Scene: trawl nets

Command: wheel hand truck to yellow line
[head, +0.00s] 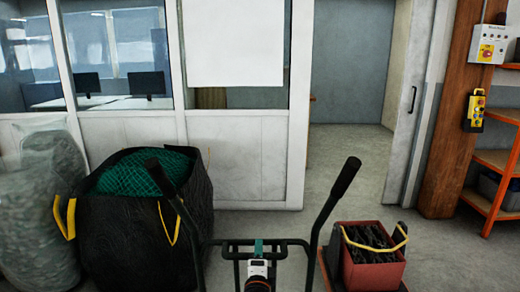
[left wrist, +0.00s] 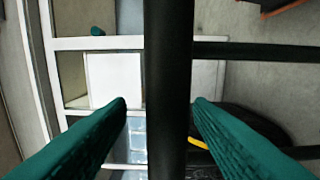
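The hand truck is a black tube frame (head: 317,232) in front of me in the head view, with two raised grips, left and right, and crossbars between them. My left gripper (head: 258,246) is at the middle of the upper crossbar. In the left wrist view its two teal fingers (left wrist: 158,101) stand on either side of a thick black bar (left wrist: 168,60). A gap shows between the left finger and the bar, and the right fingertip is close to it; contact is unclear. My right gripper is not in view. No yellow line is visible on the floor.
A black bag (head: 135,235) with green netting and a clear sack (head: 35,215) stand left. A red crate (head: 375,272) of dark pieces stands close right of the truck. A doorway (head: 345,110) lies ahead; orange shelves (head: 490,160) stand far right. Grey floor before the doorway is bare.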

